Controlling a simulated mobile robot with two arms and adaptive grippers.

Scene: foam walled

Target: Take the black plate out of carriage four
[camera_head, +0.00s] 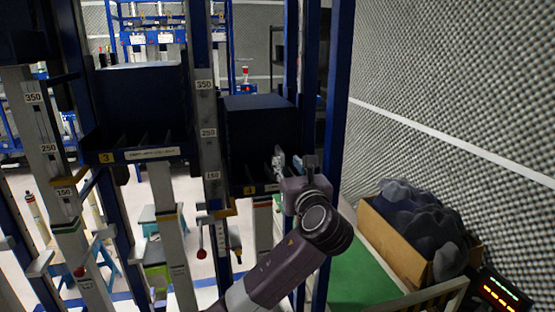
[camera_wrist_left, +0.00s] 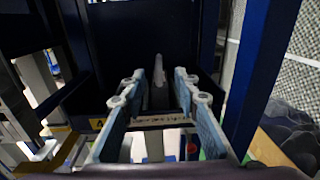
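Carriage four (camera_head: 250,190), a dark shelf with a yellow "4" label, hangs on the blue frame in the head view. A large dark plate-like panel (camera_head: 258,130) stands upright in it. In the wrist view, carriage four's labelled front edge (camera_wrist_left: 160,120) and the dark panel (camera_wrist_left: 128,45) are ahead. My left gripper (camera_head: 280,160) is at the carriage's right front. Its two pale-blue fingers (camera_wrist_left: 158,82) are apart, with a grey upright piece showing between them. I see nothing clearly held. Part of the carriage is hidden behind my gripper. My right gripper is not in view.
Carriage three (camera_head: 140,155) holds a similar dark panel (camera_head: 143,95) to the left. Blue posts (camera_head: 333,150) stand close to the right of my gripper. A wooden box of dark foam (camera_head: 400,245) stands at the right by the foam wall.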

